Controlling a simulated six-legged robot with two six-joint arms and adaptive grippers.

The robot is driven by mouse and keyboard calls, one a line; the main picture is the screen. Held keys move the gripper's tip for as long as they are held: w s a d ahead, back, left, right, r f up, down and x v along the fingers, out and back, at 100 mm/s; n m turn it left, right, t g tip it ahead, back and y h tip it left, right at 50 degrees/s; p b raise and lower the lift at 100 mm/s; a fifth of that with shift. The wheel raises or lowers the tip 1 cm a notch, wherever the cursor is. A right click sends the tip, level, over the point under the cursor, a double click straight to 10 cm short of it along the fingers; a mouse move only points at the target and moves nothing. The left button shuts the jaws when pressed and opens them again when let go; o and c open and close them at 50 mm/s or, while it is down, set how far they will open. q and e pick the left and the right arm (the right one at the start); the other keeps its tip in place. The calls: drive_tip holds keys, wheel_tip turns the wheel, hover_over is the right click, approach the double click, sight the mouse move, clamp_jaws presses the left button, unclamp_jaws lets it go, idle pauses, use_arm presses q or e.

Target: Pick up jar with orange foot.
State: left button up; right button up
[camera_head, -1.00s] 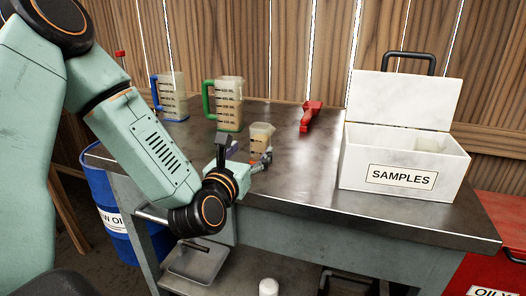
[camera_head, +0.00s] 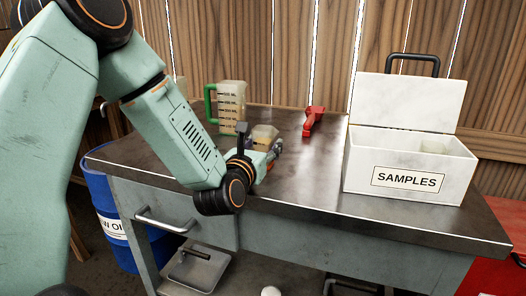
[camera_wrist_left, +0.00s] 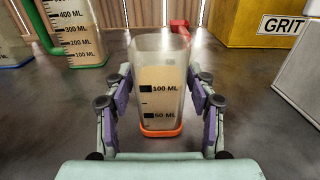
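The small clear jar with the orange foot (camera_wrist_left: 160,90) stands upright on the metal table and holds tan liquid. Its foot and its 50 and 100 ML marks show in the left wrist view. In the head view its top (camera_head: 264,132) shows behind my left gripper (camera_head: 273,150). In the left wrist view my left gripper (camera_wrist_left: 161,97) is open, with one purple-padded finger on each side of the jar. The pads are close to the jar walls, and I see narrow gaps. My right gripper is in neither view.
A green-handled jug (camera_head: 230,108) stands behind the jar, to its left. A red tool (camera_head: 313,121) lies at the back. A white SAMPLES box (camera_head: 408,180) stands open at the right. The table between jar and box is clear.

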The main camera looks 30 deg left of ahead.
use_arm(q)
drive_tip(key=c, duration=0.9)
drive_tip(key=shift+r, duration=0.15)
wheel_tip(320, 180, up, 10)
drive_tip(key=p, duration=0.4)
